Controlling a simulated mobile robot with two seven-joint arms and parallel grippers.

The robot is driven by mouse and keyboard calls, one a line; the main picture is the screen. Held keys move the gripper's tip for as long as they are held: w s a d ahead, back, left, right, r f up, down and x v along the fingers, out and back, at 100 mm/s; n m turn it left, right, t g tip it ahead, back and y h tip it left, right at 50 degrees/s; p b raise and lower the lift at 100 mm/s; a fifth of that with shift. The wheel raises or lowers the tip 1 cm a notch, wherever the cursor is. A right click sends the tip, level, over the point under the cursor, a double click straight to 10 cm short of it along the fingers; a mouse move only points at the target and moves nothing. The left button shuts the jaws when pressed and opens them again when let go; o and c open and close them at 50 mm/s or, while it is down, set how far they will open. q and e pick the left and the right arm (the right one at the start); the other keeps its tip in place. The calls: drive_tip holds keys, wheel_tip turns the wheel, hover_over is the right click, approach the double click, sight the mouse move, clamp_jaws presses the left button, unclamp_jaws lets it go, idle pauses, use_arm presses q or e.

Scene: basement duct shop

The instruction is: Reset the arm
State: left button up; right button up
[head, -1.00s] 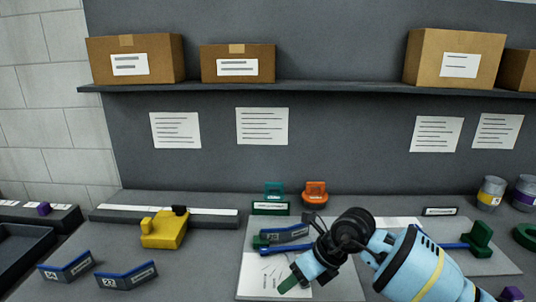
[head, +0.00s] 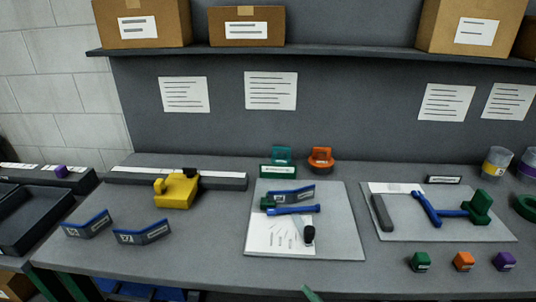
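My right arm is almost wholly out of the head view. Only a small green tip (head: 312,294) shows at the bottom edge. It looks like the end of my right gripper, and I cannot tell whether that is open or shut. My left gripper is not in view. The left grey mat (head: 345,225) holds a blue-edged numbered bracket (head: 291,195), a blue bar (head: 293,210) with a green end, a printed sheet (head: 270,237) and a dark-handled tool (head: 308,235). Nothing of mine touches them.
A right mat (head: 400,225) holds a dark bar, blue tool and green block. Green, orange and purple cubes (head: 463,261) sit in front. Two brackets (head: 143,233) and a yellow fixture (head: 177,191) stand left. Trays (head: 30,222) are at far left. The front bench is partly clear.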

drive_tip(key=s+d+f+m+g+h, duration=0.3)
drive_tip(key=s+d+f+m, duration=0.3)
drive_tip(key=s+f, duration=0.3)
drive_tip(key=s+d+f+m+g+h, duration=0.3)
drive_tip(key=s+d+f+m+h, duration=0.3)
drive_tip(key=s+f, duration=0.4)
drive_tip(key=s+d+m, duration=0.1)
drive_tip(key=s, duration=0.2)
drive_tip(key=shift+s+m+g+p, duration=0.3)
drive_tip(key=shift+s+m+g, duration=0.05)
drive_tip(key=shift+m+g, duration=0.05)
